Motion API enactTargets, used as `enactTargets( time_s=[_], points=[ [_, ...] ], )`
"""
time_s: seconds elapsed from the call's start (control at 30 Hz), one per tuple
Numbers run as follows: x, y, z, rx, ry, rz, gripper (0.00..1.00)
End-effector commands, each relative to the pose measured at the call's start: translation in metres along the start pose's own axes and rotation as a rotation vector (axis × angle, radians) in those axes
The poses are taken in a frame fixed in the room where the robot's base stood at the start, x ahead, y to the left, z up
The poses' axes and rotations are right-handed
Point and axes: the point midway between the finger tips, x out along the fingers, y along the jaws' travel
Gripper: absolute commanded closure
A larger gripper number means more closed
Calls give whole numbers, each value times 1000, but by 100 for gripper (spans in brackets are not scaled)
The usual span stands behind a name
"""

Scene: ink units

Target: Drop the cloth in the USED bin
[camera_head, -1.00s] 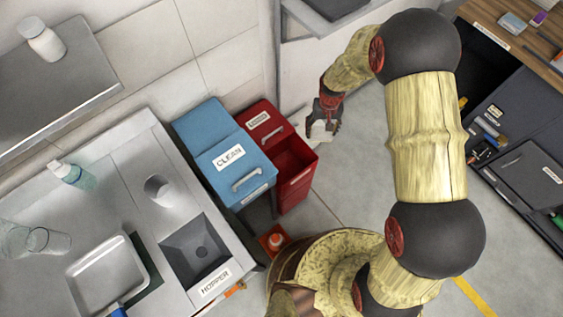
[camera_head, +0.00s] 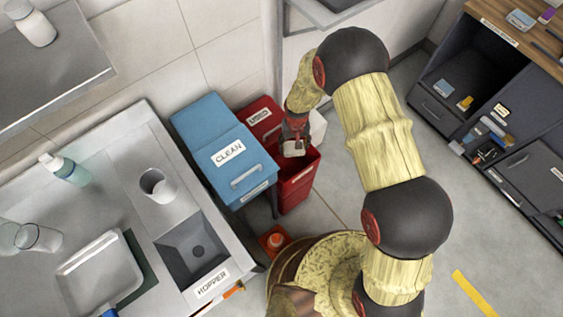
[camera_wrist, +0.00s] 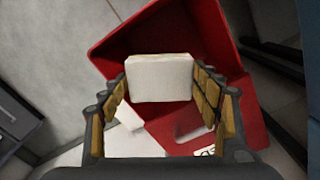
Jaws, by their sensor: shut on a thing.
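My gripper (camera_head: 294,148) is shut on a folded white cloth (camera_wrist: 160,78), which it holds between its fingers. In the head view the cloth (camera_head: 293,150) shows just below the fingers, over the open part of the red bin (camera_head: 297,186). In the wrist view the red bin (camera_wrist: 112,50) lies below and around the cloth, its cavity open behind it.
A blue bin labelled CLEAN (camera_head: 215,135) stands directly left of the red bin. The metal counter with the HOPPER sink (camera_head: 195,250) is further left. An orange item (camera_head: 274,240) is on the floor near my base. A dark cabinet (camera_head: 500,110) stands right.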

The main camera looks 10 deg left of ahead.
Motion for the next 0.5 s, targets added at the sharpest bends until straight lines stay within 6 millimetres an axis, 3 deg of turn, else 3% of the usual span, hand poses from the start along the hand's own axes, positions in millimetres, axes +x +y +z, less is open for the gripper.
enactTargets(
  time_s=[0.2,0.5],
  points=[
    [26,0,0,0,1,0,61],
    [28,0,-1,0,1,0,61]
  ],
)
